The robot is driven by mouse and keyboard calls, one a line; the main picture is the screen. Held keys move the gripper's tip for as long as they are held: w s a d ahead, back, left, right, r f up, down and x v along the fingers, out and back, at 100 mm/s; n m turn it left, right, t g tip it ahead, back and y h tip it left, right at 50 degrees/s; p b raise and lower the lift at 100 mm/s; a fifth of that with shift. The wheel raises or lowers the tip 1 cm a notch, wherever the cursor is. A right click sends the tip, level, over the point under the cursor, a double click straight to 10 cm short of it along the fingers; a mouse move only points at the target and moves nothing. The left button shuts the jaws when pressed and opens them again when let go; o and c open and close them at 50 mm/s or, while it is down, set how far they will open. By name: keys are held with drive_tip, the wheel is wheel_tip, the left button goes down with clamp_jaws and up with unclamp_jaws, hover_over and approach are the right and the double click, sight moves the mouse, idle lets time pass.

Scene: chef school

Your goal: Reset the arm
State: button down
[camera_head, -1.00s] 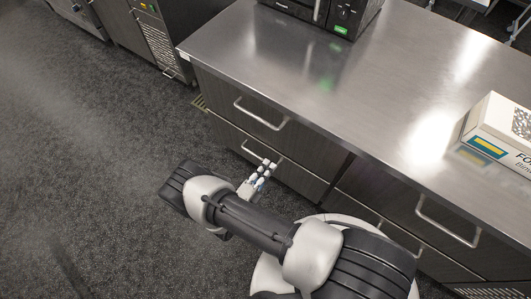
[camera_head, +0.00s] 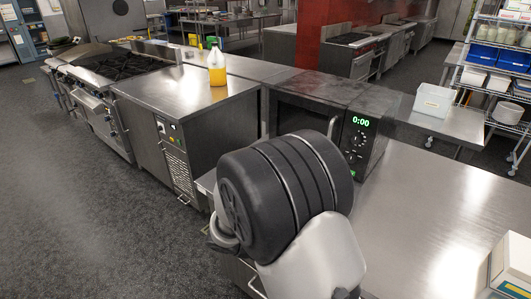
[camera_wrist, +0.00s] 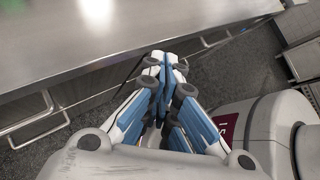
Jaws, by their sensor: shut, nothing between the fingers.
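My gripper (camera_wrist: 165,62) shows in the wrist view with its blue and white fingers closed together and nothing between them. It is beside the front edge of a steel counter (camera_wrist: 120,30), above the floor; I cannot tell the exact gap. In the head view my arm is folded up in the lower middle, in front of the counter (camera_head: 435,215). The gripper itself is hidden there behind my arm.
A microwave (camera_head: 320,115) stands on the counter just behind my arm. A white box (camera_head: 510,265) sits at the right edge. Drawer handles (camera_wrist: 40,125) stick out from the counter front. Open carpeted floor (camera_head: 70,190) lies at left.

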drive_tip(key=s+d+r+m+t+y, duration=0.1)
drive_tip(key=s+r+m+t+y, duration=0.3)
drive_tip(key=s+r+m+y, duration=0.7)
drive_tip(key=s+r+m, duration=0.5)
drive_tip(key=m, duration=0.5)
drive_tip(key=shift+d+r+m+t, duration=0.3)
drive_tip(key=shift+d+r+m, duration=0.05)
drive_tip(key=shift+d+m, duration=0.05)
drive_tip(key=shift+d, duration=0.15)
